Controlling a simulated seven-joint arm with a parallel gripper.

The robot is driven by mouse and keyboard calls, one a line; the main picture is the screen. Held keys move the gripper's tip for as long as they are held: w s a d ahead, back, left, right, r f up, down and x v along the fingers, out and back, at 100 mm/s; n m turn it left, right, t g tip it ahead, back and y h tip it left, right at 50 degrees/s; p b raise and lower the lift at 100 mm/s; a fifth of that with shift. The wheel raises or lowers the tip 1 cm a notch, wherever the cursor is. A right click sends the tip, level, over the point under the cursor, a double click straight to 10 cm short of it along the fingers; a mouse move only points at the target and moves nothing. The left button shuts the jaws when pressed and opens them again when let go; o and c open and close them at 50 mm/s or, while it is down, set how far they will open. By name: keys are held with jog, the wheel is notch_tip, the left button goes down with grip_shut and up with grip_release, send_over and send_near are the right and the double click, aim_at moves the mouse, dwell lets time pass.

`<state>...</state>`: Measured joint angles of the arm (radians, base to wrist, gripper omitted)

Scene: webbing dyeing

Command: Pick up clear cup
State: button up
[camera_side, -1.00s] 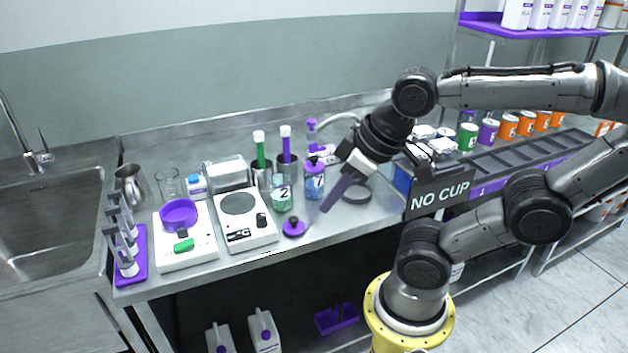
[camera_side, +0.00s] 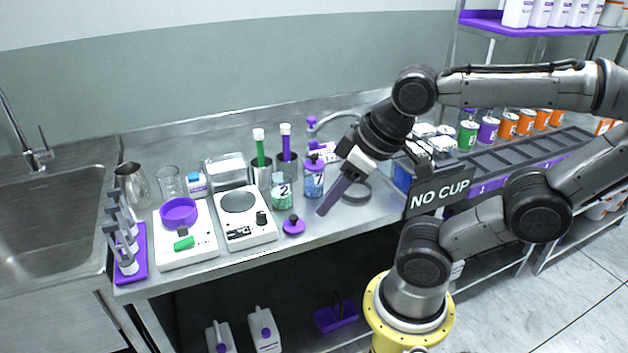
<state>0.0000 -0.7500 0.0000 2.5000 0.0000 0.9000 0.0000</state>
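My gripper (camera_side: 322,211) has long purple fingers and points down and to the left over the front middle of the bench. It is well to the right of the cup and apart from it. The fingers overlap in this view, so their opening cannot be told. No object shows at their tips.
A "NO CUP" sign (camera_side: 440,195) is at right.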

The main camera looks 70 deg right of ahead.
jog(key=o, duration=0.9)
